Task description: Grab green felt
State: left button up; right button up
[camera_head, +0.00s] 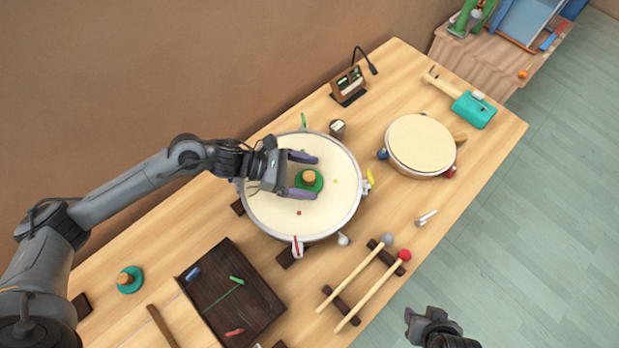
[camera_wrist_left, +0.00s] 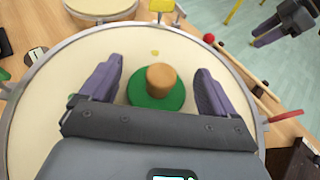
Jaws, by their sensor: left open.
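A green felt disc (camera_head: 316,185) with a wooden knob (camera_head: 308,176) lies on the pale skin of the large drum (camera_head: 270,215). My left gripper (camera_head: 310,176) is open, with its purple fingers on either side of the felt. In the left wrist view, the green felt (camera_wrist_left: 157,102) and its knob (camera_wrist_left: 161,78) sit between the two fingertips (camera_wrist_left: 160,85), apart from both.
A smaller drum (camera_head: 421,143) stands to the right. Two mallets (camera_head: 357,275) rest on dark supports in front. A dark tray (camera_head: 262,300) holds small coloured pieces. A metronome-like box (camera_head: 348,84) stands at the back. Bare table (camera_head: 480,165) shows at the right.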

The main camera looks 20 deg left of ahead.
pick_arm(q)
jog(key=shift+w+d+f, duration=0.1)
jog(key=shift+d+f, duration=0.1)
jog(key=shift+d, duration=0.2)
jog(key=c, duration=1)
jog(key=shift+c, duration=0.2)
